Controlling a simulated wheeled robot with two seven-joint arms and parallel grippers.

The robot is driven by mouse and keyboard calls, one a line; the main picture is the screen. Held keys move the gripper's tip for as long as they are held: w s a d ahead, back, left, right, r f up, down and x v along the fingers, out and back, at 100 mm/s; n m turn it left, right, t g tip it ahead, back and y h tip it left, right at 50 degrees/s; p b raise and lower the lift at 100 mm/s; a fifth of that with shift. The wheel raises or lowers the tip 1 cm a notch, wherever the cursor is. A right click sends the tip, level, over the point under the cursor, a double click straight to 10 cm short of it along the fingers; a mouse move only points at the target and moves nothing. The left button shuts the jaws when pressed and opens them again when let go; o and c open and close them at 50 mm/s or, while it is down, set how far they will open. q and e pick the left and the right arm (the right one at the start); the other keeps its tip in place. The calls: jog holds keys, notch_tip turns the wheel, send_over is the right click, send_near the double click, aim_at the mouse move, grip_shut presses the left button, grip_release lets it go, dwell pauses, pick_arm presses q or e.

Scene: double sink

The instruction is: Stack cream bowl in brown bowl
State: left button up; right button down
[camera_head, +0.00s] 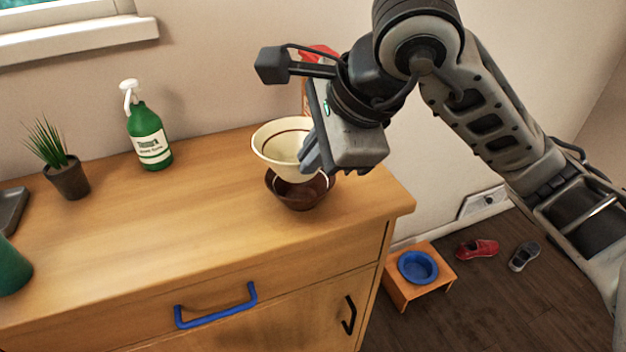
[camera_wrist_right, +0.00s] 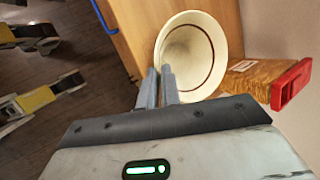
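The cream bowl (camera_head: 278,150) is tilted, held above the brown bowl (camera_head: 297,192) on the wooden counter. The brown bowl stands upright near the counter's right end, and the cream bowl partly covers it from above. My right gripper (camera_head: 310,160) is shut on the cream bowl's rim. In the right wrist view the two fingers (camera_wrist_right: 160,88) pinch the near rim of the cream bowl (camera_wrist_right: 190,55), and the brown bowl is hidden behind it. Whether the two bowls touch is unclear. My left gripper is not in view.
A box with a red top (camera_head: 318,52) stands behind the bowls; it also shows in the wrist view (camera_wrist_right: 262,80). The counter between is clear.

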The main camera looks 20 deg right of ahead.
jog(key=w+f, duration=0.1)
jog(key=f, duration=0.1)
jog(key=w+d+f, duration=0.1)
jog(key=w+f, duration=0.1)
jog(key=shift+d, duration=0.15)
jog(key=f, duration=0.4)
jog(key=shift+w+d, duration=0.15)
jog(key=shift+w, duration=0.15)
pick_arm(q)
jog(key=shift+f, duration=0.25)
pick_arm(e)
jog(key=shift+f, duration=0.15)
jog(key=shift+f+b, duration=0.25)
jog(key=shift+b, duration=0.15)
jog(key=c, duration=1.6)
grip_release()
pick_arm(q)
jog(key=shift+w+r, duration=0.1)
pick_arm(e)
jog(key=shift+r, duration=0.1)
